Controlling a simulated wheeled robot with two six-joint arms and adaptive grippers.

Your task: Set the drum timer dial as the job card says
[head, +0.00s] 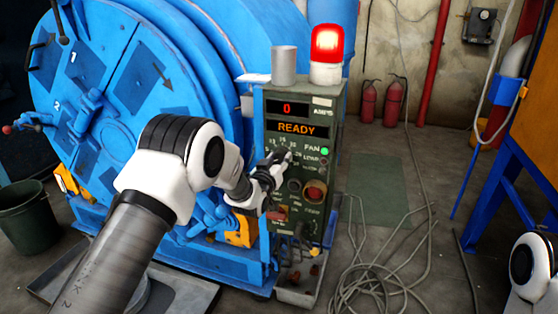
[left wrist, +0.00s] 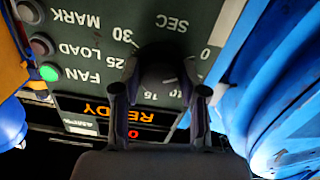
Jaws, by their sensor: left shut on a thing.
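The green control panel (head: 328,150) stands at the drum's right. My left gripper (head: 276,168) is in front of its upper left face, shut on the timer dial. In the left wrist view, the dark dial (left wrist: 166,62) sits between the two fingertips (left wrist: 160,92). Its scale appears upside down, with SEC, 0, 15, 25 and 30 legible; the gripper covers part of it. A pale mark shows on the dial, but I cannot tell its exact setting. I cannot make out a readable job card. My right gripper is out of view.
The displays read 0 AMPS and READY (head: 297,127). The FAN lamp (head: 325,151) glows green and the beacon (head: 326,45) glows red. A grey cup (head: 284,65) stands on the panel. The blue drum (head: 120,60) is close left. Loose cable (head: 375,275) lies on the floor.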

